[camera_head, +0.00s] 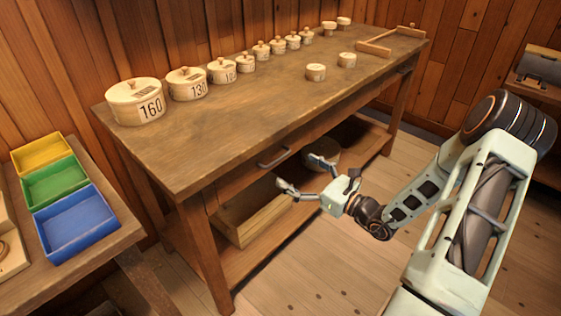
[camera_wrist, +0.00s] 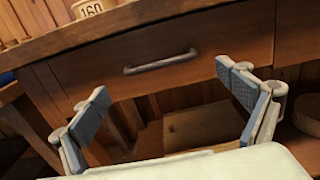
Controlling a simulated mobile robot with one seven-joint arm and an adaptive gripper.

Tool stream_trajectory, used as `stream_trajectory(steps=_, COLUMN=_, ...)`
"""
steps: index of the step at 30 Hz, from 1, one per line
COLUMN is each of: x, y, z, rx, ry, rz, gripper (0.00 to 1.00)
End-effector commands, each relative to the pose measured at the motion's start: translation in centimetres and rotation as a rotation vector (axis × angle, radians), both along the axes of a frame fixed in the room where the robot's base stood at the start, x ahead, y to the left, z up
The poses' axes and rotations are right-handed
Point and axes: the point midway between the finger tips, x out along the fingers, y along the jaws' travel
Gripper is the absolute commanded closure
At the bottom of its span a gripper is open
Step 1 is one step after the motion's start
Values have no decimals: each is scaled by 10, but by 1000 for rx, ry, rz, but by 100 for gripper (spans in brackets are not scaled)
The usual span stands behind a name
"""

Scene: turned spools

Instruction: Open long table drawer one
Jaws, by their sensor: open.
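The long wooden table (camera_head: 215,128) has a shut drawer with a dark bar handle (camera_head: 273,158) on its front. In the wrist view the drawer front (camera_wrist: 200,52) fills the upper middle, and its handle (camera_wrist: 160,62) runs almost level across it. My gripper (camera_head: 300,173) is open and empty in front of the table, a little below and to the right of the handle. In the wrist view its two fingers (camera_wrist: 165,98) are spread wide, with the handle above and beyond the gap between them. Fingers and handle look apart.
Several round lidded boxes (camera_head: 136,102) stand on the tabletop. A wooden crate (camera_head: 250,215) and a round container (camera_head: 322,153) sit on the lower shelf. Yellow, green and blue trays (camera_head: 75,222) lie on a side bench at left.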

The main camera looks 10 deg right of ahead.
Motion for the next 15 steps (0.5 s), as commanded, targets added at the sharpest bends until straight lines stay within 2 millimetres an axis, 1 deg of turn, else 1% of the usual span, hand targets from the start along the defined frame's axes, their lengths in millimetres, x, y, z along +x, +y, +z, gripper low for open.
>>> stream_trajectory(steps=1, x=8, y=7, z=-2, rx=0, ry=0, rz=3, gripper=6)
stream_trajectory(steps=3, x=20, y=15, z=-2, rx=0, ry=-1, rz=3, gripper=6)
stream_trajectory(steps=9, x=46, y=34, z=-2, rx=-1, ry=0, rz=2, gripper=6)
stream_trajectory(steps=15, x=57, y=41, z=-1, rx=-1, ry=1, rz=0, gripper=6)
